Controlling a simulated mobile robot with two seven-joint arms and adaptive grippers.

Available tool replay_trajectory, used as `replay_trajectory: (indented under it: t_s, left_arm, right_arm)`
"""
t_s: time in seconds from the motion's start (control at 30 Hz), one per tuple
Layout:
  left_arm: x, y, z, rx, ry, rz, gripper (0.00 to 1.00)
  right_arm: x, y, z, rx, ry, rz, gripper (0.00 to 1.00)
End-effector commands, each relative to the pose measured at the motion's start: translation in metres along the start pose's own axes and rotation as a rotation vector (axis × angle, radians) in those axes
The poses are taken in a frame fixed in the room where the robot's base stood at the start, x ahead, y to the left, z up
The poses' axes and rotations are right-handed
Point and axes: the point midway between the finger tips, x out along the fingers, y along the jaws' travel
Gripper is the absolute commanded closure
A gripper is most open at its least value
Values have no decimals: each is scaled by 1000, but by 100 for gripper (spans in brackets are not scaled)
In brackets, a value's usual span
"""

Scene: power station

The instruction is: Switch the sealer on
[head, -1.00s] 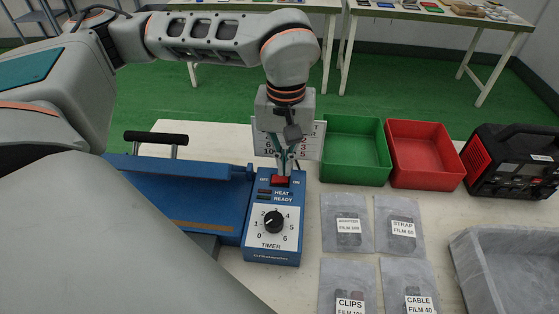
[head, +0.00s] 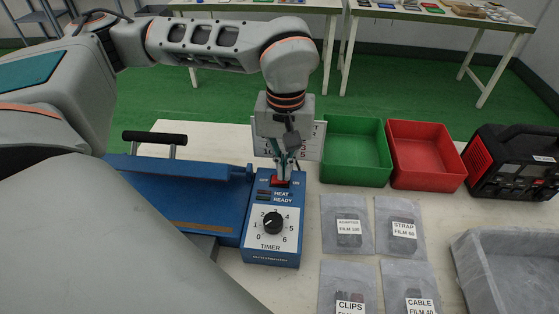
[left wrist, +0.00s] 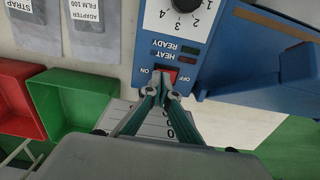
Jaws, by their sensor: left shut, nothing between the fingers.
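The blue sealer (head: 258,254) lies on the white table, with its control box facing up. Its red power switch (head: 275,182) sits at the top of the box between the OFF and ON marks and shows in the left wrist view (left wrist: 167,74). Below it are dark HEAT and READY windows and a black timer knob (head: 273,223). My left gripper (head: 284,178) is shut and empty, pointing down with its fingertips at the switch, partly hiding it. In the left wrist view the fingertips (left wrist: 163,90) overlap the switch's edge; I cannot tell whether it is pressed. My right gripper is not in view.
A number card (head: 310,141) stands behind the control box. A green bin (head: 355,178) and a red bin (head: 425,182) are to the right, then a black and red machine (head: 510,160). Several labelled bags lie in front, beside a grey tray (head: 475,262).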

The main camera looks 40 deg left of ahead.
Motion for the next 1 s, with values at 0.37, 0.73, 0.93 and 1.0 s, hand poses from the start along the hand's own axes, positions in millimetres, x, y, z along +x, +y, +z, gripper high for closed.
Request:
replay_trajectory:
  t_s: [0.37,0.73,0.93,1.0]
  left_arm:
    - [6,0,0,0,0,0,100]
    - [11,0,0,0,-1,-2,100]
    - [5,0,0,0,1,0,100]
    - [0,0,0,0,2,1,100]
  right_arm:
    - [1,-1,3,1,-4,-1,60]
    - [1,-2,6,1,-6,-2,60]
    - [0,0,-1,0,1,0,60]
    - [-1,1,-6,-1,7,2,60]
